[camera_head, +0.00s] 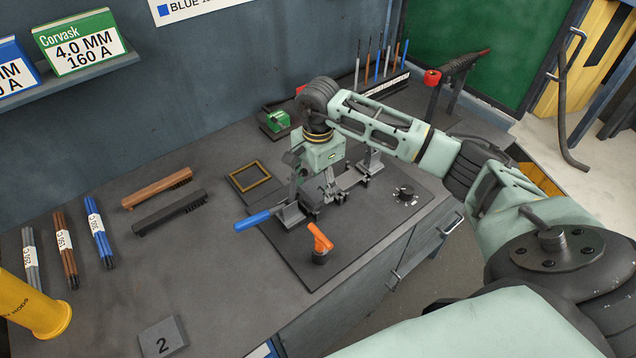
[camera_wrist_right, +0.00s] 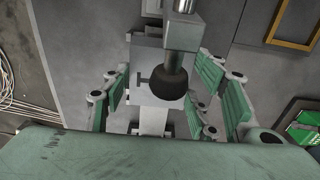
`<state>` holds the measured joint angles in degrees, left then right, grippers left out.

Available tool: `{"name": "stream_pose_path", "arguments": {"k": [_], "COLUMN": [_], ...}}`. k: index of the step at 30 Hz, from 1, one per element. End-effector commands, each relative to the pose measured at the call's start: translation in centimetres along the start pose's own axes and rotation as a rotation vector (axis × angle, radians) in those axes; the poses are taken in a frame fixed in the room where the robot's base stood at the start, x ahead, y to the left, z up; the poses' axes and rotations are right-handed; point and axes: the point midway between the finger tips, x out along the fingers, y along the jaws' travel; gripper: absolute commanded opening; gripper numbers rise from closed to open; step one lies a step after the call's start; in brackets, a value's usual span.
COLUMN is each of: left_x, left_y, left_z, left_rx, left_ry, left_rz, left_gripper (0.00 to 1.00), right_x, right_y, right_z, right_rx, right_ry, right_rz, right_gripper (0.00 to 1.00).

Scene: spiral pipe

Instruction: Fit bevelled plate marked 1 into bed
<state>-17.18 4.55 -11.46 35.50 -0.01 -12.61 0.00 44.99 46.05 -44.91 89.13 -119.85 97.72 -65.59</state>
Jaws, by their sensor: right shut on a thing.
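My right gripper (camera_head: 303,195) points down over the left end of the grey metal bed (camera_head: 350,180) on the dark board. In the right wrist view its green-padded fingers (camera_wrist_right: 158,98) are shut on the grey plate (camera_wrist_right: 146,62), which carries a dark mark like a 1 lying on its side. A clamp with a dark round foot (camera_wrist_right: 172,84) stands over or close to the plate; I cannot tell whether it touches. In the head view the gripper and clamp parts mostly hide the plate, so its seating is unclear. My left gripper is out of view.
Blue (camera_head: 253,221) and orange (camera_head: 320,238) handles and a black knob (camera_head: 403,194) surround the bed. A plate marked 2 (camera_head: 163,342) lies at the front. Two brushes (camera_head: 165,205), rod bundles and a yellow-framed square (camera_head: 249,176) lie left. The bench's middle left is clear.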

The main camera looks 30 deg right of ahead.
Motion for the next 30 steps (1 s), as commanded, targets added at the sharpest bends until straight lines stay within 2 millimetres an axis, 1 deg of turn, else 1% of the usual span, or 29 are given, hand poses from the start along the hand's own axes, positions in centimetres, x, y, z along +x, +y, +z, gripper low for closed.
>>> {"name": "stream_pose_path", "arguments": {"k": [12,22,30], "left_x": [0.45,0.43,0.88], "left_y": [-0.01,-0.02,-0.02], "left_z": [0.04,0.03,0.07], "left_rx": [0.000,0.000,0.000], "left_ry": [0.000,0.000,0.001], "left_rz": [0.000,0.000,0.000], "left_gripper": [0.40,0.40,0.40], "right_x": [-0.08,-0.13,0.36], "right_y": [-0.10,-0.09,-0.09], "right_z": [-0.08,-0.04,-0.03], "right_rx": [0.001,0.001,0.001], "right_ry": [0.001,0.000,0.000], "right_rz": [-0.004,-0.003,-0.003], "right_gripper": [0.00,0.00,0.00]}}
